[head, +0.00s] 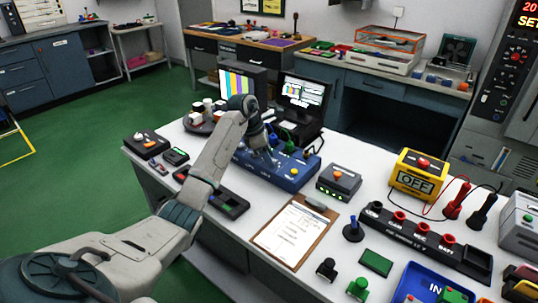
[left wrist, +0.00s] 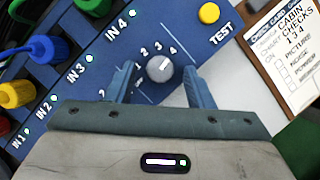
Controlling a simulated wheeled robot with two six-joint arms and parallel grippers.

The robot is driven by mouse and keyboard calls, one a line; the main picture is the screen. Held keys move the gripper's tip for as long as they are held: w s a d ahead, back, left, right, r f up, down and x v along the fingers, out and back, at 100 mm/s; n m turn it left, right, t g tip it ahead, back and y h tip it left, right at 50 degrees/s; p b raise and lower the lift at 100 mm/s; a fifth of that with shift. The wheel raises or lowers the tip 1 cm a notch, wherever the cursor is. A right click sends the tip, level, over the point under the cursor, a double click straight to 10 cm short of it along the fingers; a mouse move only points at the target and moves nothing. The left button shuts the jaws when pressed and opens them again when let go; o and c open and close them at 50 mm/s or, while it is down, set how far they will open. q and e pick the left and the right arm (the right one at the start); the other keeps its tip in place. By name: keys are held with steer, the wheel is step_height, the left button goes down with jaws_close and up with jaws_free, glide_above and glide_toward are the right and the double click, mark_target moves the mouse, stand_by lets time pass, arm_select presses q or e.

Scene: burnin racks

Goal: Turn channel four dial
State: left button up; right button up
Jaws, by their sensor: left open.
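The channel dial (left wrist: 160,74) is a round grey knob on a blue box (head: 297,179), with a scale of small numbers including 2, 3 and 4 beside it. A light pointer mark on the knob is tilted up and to the right; which number it meets is hard to tell. My left gripper (left wrist: 160,84) is open, with one blue finger on each side of the dial. Contact is not clear. In the head view my left gripper (head: 271,152) is over the blue box and hides the dial. My right gripper is out of view.
On the blue box, a yellow TEST button (left wrist: 209,13) and colored connectors marked IN 1 to IN 4 are near the dial. A clipboard (head: 291,232), a small box with an orange button (head: 337,175) and a yellow OFF box (head: 419,174) stand nearby on the white table.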

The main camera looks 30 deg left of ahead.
arm_select(q)
steer(key=shift+f, duration=0.15)
steer(key=c, duration=1)
steer(key=shift+n, duration=0.4)
steer(key=shift+d+n+t, duration=0.1)
steer(key=shift+n+t, duration=0.2)
steer(key=shift+n, duration=0.3)
steer(key=n, duration=0.2)
steer(key=n+y, duration=0.1)
steer(key=shift+s+d+n+t+y, duration=0.1)
steer(key=shift+d+n+t+y, duration=0.05)
steer(key=shift+n+t+y, duration=0.2)
steer(key=shift+n+y+p, duration=0.35)
steer(key=shift+n, duration=0.7)
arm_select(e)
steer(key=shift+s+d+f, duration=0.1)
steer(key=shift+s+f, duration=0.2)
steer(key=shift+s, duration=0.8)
